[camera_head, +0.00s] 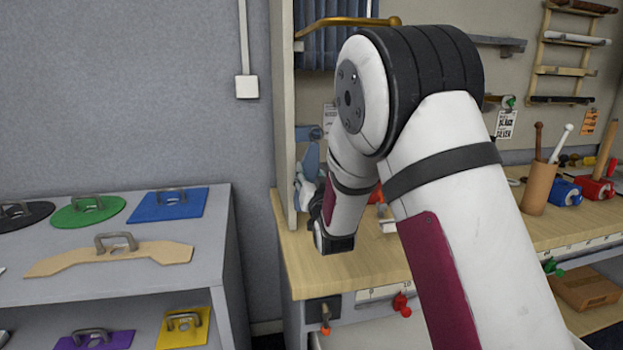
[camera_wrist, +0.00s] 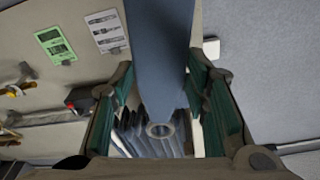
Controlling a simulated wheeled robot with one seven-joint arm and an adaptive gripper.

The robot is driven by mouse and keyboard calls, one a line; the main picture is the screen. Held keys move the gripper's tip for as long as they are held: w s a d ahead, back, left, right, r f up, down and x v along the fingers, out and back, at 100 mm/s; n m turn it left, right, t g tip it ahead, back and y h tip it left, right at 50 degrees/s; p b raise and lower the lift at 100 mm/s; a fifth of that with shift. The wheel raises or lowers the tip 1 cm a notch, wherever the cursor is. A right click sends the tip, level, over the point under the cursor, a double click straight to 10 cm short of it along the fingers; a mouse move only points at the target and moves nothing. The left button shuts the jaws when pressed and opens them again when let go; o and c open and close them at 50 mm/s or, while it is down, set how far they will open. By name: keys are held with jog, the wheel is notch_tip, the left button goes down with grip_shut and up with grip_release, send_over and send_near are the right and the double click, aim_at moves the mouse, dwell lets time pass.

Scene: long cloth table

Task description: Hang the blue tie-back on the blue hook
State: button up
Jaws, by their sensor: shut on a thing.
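A blue band, which I take to be the tie-back (camera_wrist: 158,45), runs down the middle of the wrist view and ends in a round metal eyelet. My gripper (camera_wrist: 160,85) has its green-padded fingers on both sides of the band and is shut on it. In the head view my forearm hides most of the gripper. A small blue piece (camera_head: 309,160) shows beside the upright panel, left of my wrist; I cannot tell whether it is the tie-back or the blue hook. The blue hook is not clearly visible in either view.
The upright panel (camera_head: 283,110) stands at the wooden bench (camera_head: 355,270). A grey shelf (camera_head: 215,240) with handled boards is at left. A brown cup (camera_head: 538,187) of tools stands at right.

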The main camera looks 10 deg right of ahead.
jog(key=shift+w+f+b, duration=0.1)
jog(key=shift+w+b, duration=0.2)
jog(key=shift+w, duration=0.15)
jog(key=shift+c, duration=1.1)
jog(key=shift+w+a+f+b, duration=0.1)
jog(key=shift+w+f+b, duration=0.35)
jog(key=shift+b, duration=0.2)
jog(key=shift+f+b, duration=0.15)
jog(key=shift+b, duration=0.15)
jog(key=shift+f, duration=0.15)
jog(key=o, duration=1.4)
jog(key=shift+o, duration=0.2)
